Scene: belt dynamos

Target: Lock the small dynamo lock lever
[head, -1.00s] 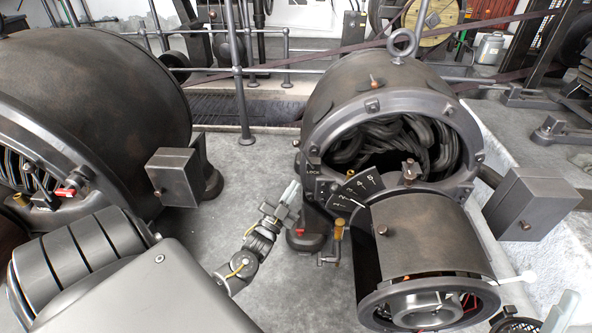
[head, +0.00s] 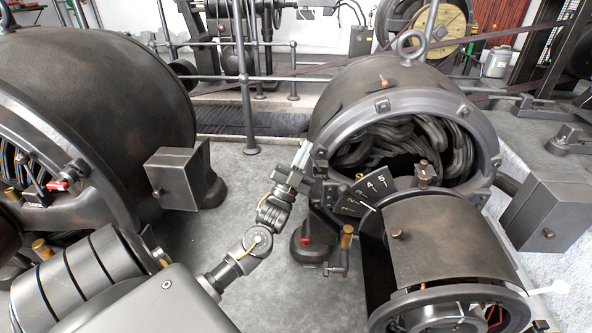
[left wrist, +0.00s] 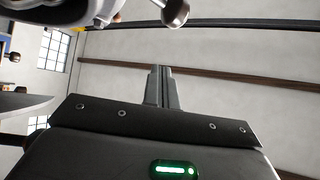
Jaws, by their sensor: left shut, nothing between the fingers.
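The small dynamo (head: 365,100) stands right of centre in the head view, its round front open on dark windings. A numbered scale plate (head: 372,192) sits at its lower left rim. My left gripper (head: 304,153) is shut and empty, pointing up beside the left edge of the rim; I cannot tell whether it touches. My right gripper is not in view.
A brass-handled crank (head: 347,238) hangs below the scale plate. A large dynamo (head: 90,90) fills the left, with a grey box (head: 178,178) on its side. Another box (head: 550,213) stands right of the small dynamo.

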